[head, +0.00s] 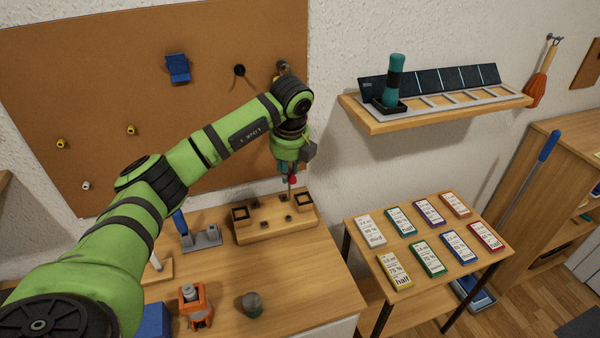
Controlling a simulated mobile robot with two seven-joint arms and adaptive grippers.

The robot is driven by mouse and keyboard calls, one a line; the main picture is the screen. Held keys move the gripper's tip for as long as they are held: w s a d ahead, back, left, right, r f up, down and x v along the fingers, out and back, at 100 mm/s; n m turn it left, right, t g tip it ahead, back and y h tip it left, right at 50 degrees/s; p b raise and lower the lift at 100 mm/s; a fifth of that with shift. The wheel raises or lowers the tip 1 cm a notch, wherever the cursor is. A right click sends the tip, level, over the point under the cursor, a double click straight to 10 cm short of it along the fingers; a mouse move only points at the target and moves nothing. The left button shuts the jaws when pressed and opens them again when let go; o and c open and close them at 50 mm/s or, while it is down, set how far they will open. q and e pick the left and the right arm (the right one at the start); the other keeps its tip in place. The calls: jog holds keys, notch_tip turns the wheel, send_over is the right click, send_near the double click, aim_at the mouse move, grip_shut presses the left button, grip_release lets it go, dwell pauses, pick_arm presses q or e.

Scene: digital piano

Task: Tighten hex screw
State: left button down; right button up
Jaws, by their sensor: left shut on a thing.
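A wooden block (263,235) lies at the back of the table, with black square parts near its ends and small dark pieces between. They are too small for me to tell which is the hex screw. My left gripper (290,178) points down above the right half of the block. It is shut on a tool (291,181) with a red part and a thin shaft reaching down toward the block. I cannot tell whether its tip touches a screw. My right gripper is not in view.
An orange object (194,304) and a dark cup-like piece (252,304) stand on the table's front part. A grey stand (204,238) is left of the block. A shelf (430,115) and a side table with several coloured cards (405,280) are at right.

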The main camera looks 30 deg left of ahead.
pick_arm(q)
jog(key=shift+w, duration=0.1)
jog(key=shift+s+d+b+x, duration=0.1)
jog(key=shift+s+b+x, duration=0.05)
jog(key=shift+b+x, duration=0.65)
jog(key=shift+s+d+b+x, duration=0.15)
jog(key=shift+b+x, duration=0.4)
jog(key=shift+x, duration=0.5)
jog(key=shift+s+b+x, duration=0.15)
jog(key=shift+b+x, duration=0.5)
jog(key=shift+x, duration=0.25)
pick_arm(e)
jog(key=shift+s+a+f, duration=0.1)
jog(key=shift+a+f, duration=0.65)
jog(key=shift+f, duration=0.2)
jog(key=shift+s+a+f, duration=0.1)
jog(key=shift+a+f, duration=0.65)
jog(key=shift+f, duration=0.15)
pick_arm(q)
jog(key=shift+s+f+b, duration=0.15)
jog(key=shift+f+b, duration=0.2)
jog(key=shift+f, duration=0.35)
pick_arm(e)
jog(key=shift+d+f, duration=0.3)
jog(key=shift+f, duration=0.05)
